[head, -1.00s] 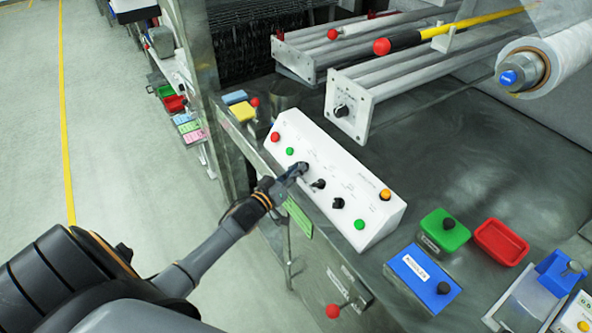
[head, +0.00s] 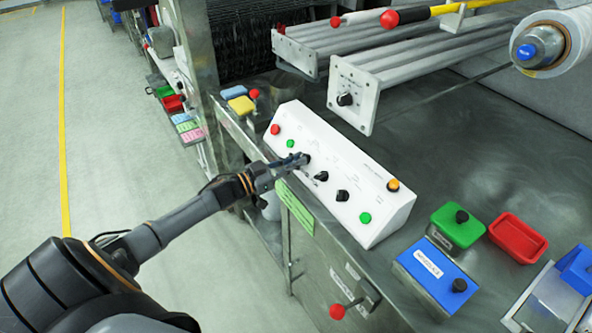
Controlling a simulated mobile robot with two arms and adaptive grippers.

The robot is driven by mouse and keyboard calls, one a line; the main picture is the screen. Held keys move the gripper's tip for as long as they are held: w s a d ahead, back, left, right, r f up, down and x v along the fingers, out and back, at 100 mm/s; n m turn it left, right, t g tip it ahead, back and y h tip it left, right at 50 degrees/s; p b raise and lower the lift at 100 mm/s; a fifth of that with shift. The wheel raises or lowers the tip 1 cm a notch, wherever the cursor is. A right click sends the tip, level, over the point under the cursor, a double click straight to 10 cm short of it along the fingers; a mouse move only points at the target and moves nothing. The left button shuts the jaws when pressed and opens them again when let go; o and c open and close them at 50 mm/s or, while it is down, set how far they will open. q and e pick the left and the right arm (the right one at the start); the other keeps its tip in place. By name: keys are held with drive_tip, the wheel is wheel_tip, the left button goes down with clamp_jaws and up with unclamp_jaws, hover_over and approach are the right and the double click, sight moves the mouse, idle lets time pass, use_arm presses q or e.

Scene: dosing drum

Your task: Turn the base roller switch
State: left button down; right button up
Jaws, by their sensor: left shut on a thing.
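A white sloped control panel (head: 374,204) stands on the metal machine top. It carries a row of black rotary knobs, with red, green and orange buttons around them. My left gripper (head: 300,160) reaches in from the lower left and is shut on the leftmost black knob (head: 306,159), which it partly hides. The middle black knob (head: 321,176) and the right black knob (head: 342,196) are free. The small labels are too blurred to tell which knob is the base roller switch. My right gripper is not in view.
Green (head: 458,226) and blue (head: 436,278) boxes with black knobs and a red tray (head: 517,239) lie to the right. A roller frame with a knob (head: 345,99) stands behind the panel.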

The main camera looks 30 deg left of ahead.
use_arm(q)
drive_tip(key=m+h+b, duration=0.1)
drive_tip(key=m+g+b, duration=0.1)
drive_tip(key=m, duration=0.1)
drive_tip(key=m+g+h+b, duration=0.1)
drive_tip(key=shift+w+a+f+m+h, duration=0.15)
drive_tip(key=shift+a+m+h, duration=0.1)
drive_tip(key=shift+m+h, duration=0.05)
drive_tip(key=shift+r+m+g+h+b, duration=0.2)
drive_tip(key=shift+m+g+h+b, duration=0.45)
drive_tip(key=shift+m+b, duration=0.5)
drive_tip(key=shift+m, duration=0.25)
drive_tip(key=c, duration=1.4)
unclamp_jaws()
drive_tip(key=shift+s+a, duration=0.2)
drive_tip(key=v, duration=1.1)
drive_tip(key=shift+s+a+r, duration=0.15)
drive_tip(key=shift+a, duration=0.05)
